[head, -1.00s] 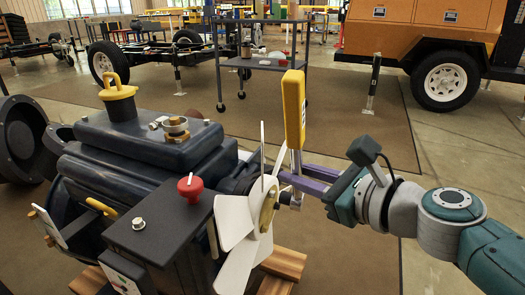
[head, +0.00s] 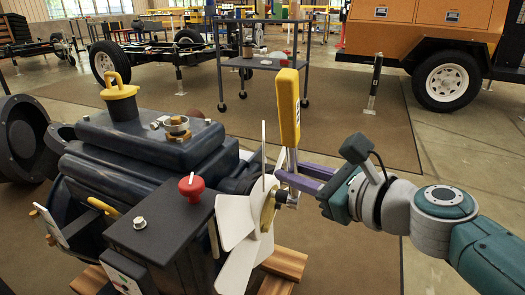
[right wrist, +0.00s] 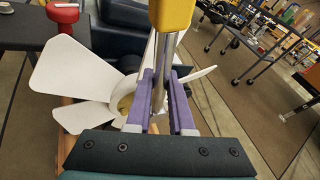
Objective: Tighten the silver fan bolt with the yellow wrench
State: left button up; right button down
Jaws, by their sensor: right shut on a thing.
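My right gripper (head: 286,172) is shut on the yellow wrench and comes in from the right. The wrench's yellow handle (head: 289,105) points up, and its metal shaft runs down between the purple fingers. In the right wrist view the yellow handle (right wrist: 172,14) is above my fingers (right wrist: 163,102). The white fan (head: 238,218) is on the front of the dark engine. The silver fan bolt (head: 281,197) is at its brass-coloured hub, beside the wrench's lower end. The wrench head is partly hidden, so I cannot tell how it sits on the bolt. My left gripper is not in view.
The dark engine (head: 140,145) fills the left, with a red knob (head: 191,186) on a black box before the fan. Wooden blocks (head: 285,262) lie below the fan. A grey cart (head: 278,62) stands behind.

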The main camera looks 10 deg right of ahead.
jog(key=shift+w+a+r, duration=0.1)
jog(key=shift+w+a, duration=0.2)
jog(key=shift+a, duration=0.1)
jog(key=c, duration=1.4)
grip_release()
grip_shut()
jog(key=shift+w+d+r+p, duration=0.1)
jog(key=shift+d+r+p, duration=0.05)
jog(key=shift+p, duration=0.4)
jog(key=shift+w+d+m+g+p, duration=0.1)
jog(key=shift+w+m+g+p, duration=0.25)
jog(key=shift+m+g, duration=0.15)
